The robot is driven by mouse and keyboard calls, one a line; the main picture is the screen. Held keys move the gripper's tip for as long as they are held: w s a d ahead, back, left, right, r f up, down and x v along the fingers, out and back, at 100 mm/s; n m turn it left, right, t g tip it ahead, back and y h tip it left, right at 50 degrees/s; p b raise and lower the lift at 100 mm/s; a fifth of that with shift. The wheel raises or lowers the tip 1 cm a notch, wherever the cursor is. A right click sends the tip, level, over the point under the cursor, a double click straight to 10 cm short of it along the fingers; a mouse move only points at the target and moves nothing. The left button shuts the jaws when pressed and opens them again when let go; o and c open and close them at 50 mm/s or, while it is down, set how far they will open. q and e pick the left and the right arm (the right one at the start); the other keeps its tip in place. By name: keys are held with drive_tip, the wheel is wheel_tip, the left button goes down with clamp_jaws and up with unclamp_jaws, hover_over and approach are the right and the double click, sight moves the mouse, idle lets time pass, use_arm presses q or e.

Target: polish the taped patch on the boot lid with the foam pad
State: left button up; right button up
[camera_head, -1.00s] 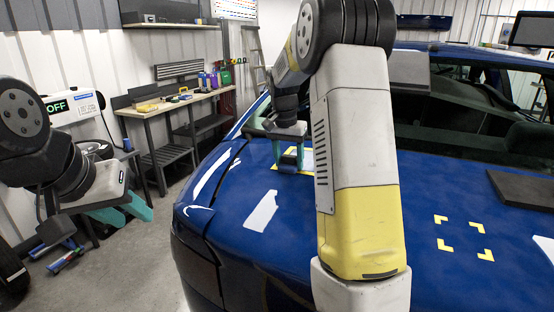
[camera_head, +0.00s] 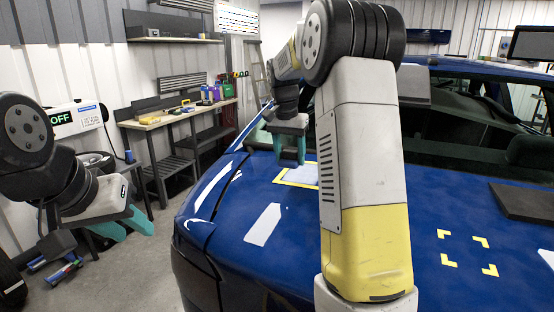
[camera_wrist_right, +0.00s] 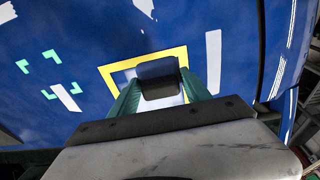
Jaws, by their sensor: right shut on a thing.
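The taped patch (camera_head: 299,176) is a pale area inside a yellow tape frame on the blue boot lid (camera_head: 262,190); its frame also shows in the right wrist view (camera_wrist_right: 108,70). My right gripper (camera_head: 291,152) is at the far edge of the patch in the head view. It is shut on the dark foam pad (camera_wrist_right: 158,80), which covers part of the patch in the right wrist view. The pad seems above the lid; whether it touches is unclear. My left gripper (camera_head: 125,226) is empty, its teal fingers apart, left of the car.
Yellow corner marks (camera_head: 467,250) lie on the lid at right, with a dark flat panel (camera_head: 522,201) beyond. A pale strip (camera_head: 263,225) lies nearer than the patch. A workbench (camera_head: 180,115) stands behind left.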

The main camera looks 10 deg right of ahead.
sight(291, 150)
drive_tip(key=shift+a+r, duration=0.1)
drive_tip(key=shift+r, duration=1.4)
